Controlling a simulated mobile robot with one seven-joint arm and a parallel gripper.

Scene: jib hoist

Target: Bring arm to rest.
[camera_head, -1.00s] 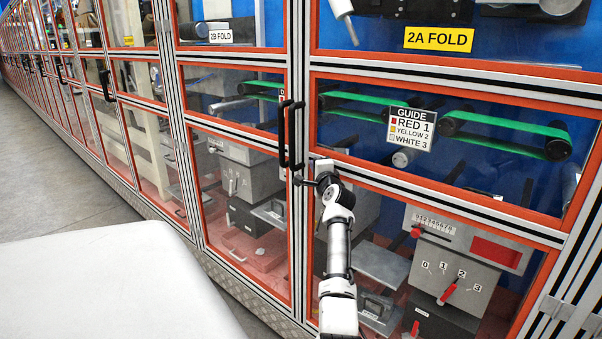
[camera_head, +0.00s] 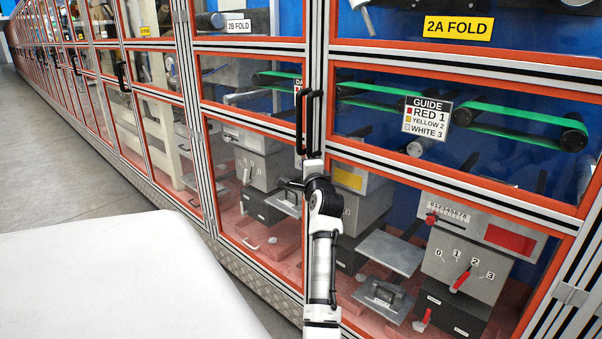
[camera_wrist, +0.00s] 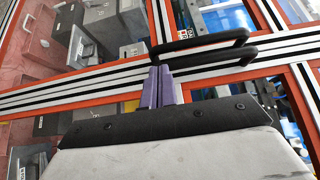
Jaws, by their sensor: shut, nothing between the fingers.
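My arm (camera_head: 323,265) reaches up from the bottom of the head view toward the framed cabinet doors. My gripper's purple fingers (camera_wrist: 160,85) are together in the wrist view, with nothing between them. In that view their tips lie just below two black door handles (camera_wrist: 205,55). The same handles (camera_head: 311,120) stand just above the end of my arm in the head view. I cannot tell whether the fingers touch a handle. The fingers are not clear in the head view.
Orange-edged glass doors (camera_head: 450,145) fill the right, with grey machine boxes (camera_head: 462,262) and green belts (camera_head: 525,122) behind them. A "2A FOLD" label (camera_head: 458,27) is at the top. Grey floor (camera_head: 75,165) is open at the left.

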